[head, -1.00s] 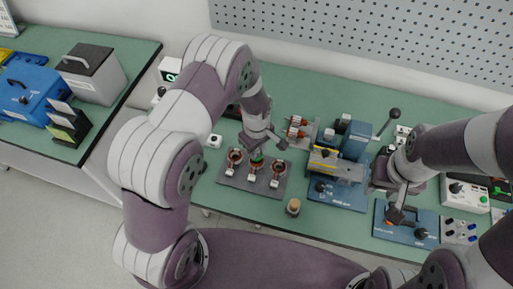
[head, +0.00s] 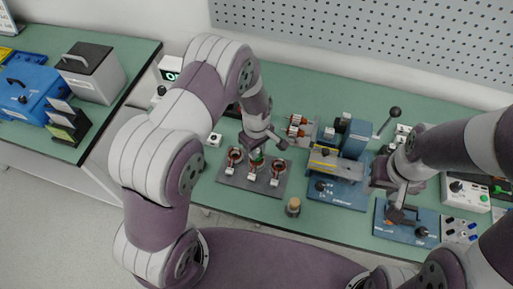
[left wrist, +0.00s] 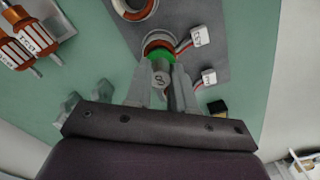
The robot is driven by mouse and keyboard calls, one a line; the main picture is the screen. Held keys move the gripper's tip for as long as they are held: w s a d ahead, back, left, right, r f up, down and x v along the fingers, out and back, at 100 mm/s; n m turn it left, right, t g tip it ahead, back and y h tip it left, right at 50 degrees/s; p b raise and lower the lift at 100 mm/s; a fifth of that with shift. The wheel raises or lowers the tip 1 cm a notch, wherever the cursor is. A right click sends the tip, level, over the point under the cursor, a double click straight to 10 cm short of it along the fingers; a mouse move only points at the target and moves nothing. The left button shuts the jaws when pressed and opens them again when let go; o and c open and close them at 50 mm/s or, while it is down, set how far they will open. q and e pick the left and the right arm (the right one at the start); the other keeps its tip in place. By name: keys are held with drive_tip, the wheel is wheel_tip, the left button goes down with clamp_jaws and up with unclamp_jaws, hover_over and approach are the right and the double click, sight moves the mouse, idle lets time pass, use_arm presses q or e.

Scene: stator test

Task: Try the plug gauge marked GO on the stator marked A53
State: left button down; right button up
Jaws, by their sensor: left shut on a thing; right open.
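Three copper-wound stators sit on a dark grey plate (head: 230,181) in the head view. My left gripper (head: 256,148) is over the middle stator (head: 255,165). In the left wrist view, the left gripper (left wrist: 161,88) is shut on a plug gauge (left wrist: 160,72) with a green ring. The gauge's green end is at the bore of a stator (left wrist: 158,43); how deep it sits is hidden. A white tag (left wrist: 200,36) beside this stator seems to read A53, upside down. The gauge's marking is too small to read surely. My right gripper (head: 398,213) is open over a blue fixture.
A small round wooden-topped piece (head: 293,207) stands right of the plate. The blue fixture (head: 412,227) lies at the right front. Another stator (left wrist: 133,5) is close by in the left wrist view.

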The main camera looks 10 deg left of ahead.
use_arm(q)
drive_tip(key=shift+f+b, duration=0.4)
drive_tip(key=shift+f, duration=0.3)
idle(1.6)
drive_tip(key=shift+r, duration=0.1)
idle(0.9)
drive_tip(key=shift+r+p, duration=0.6)
drive_tip(key=shift+r, duration=0.15)
drive_tip(key=shift+r+p, duration=0.55)
drive_tip(key=shift+p, duration=0.05)
drive_tip(key=shift+r+p, duration=0.55)
drive_tip(key=shift+r, duration=0.15)
